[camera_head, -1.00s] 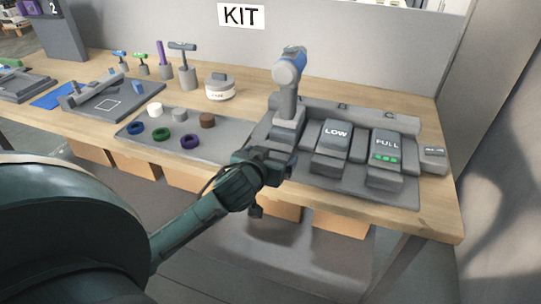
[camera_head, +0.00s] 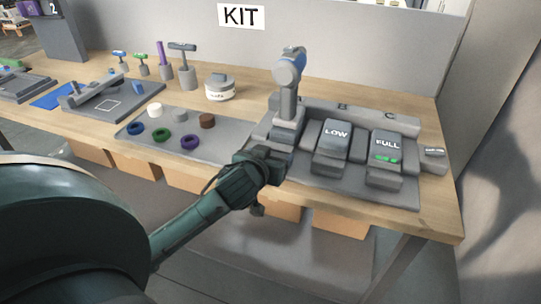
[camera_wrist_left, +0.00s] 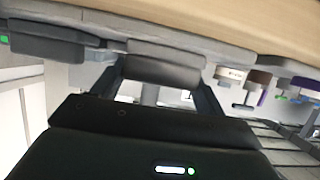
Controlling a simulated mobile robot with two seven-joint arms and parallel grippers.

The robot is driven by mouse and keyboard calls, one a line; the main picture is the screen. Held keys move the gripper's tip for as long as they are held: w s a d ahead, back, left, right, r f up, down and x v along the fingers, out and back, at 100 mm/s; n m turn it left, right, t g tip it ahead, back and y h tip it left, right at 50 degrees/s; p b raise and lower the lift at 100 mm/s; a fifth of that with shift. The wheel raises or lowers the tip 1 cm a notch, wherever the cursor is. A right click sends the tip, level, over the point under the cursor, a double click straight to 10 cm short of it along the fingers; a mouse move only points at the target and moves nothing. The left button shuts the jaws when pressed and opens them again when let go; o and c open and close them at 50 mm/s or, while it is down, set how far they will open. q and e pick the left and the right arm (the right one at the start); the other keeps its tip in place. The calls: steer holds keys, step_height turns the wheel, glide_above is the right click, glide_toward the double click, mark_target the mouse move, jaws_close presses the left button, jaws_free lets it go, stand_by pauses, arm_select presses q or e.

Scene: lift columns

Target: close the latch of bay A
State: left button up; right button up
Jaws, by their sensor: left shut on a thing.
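The charging rack (camera_head: 345,196) stands at the right of the bench, with B and C marked along its back. Bay A is its leftmost bay. A grey tool with a blue top (camera_head: 289,80) stands upright in that bay. My left gripper (camera_head: 279,160) is at the front of bay A, low in front of the tool. In the left wrist view its fingers (camera_wrist_left: 163,80) are shut on a dark grey block (camera_wrist_left: 165,70), which looks like the bay A latch. My gripper hides most of the latch in the head view. My right gripper is not in view.
Blocks marked LOW (camera_head: 336,134) and FULL (camera_head: 386,146) sit in the bays to the right. Left of the rack is a grey mat (camera_head: 190,146) with several rings and pucks. The bench front edge is just below my gripper.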

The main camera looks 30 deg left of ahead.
arm_select(q)
steer(key=c, duration=0.3)
steer(key=shift+w+a+r+p, duration=0.1)
steer(key=shift+w+a+p, duration=0.1)
steer(key=shift+w, duration=0.3)
steer(key=shift+w+a+r+p, duration=0.1)
steer(key=shift+w+p, duration=0.1)
steer(key=shift+w, duration=0.25)
steer(key=shift+w+f, duration=0.15)
steer(key=shift+w, duration=0.2)
steer(key=shift+a, duration=0.1)
steer(key=o, duration=1)
steer(key=shift+o, duration=1.4)
steer(key=shift+w, duration=0.15)
steer(key=shift+o, duration=0.5)
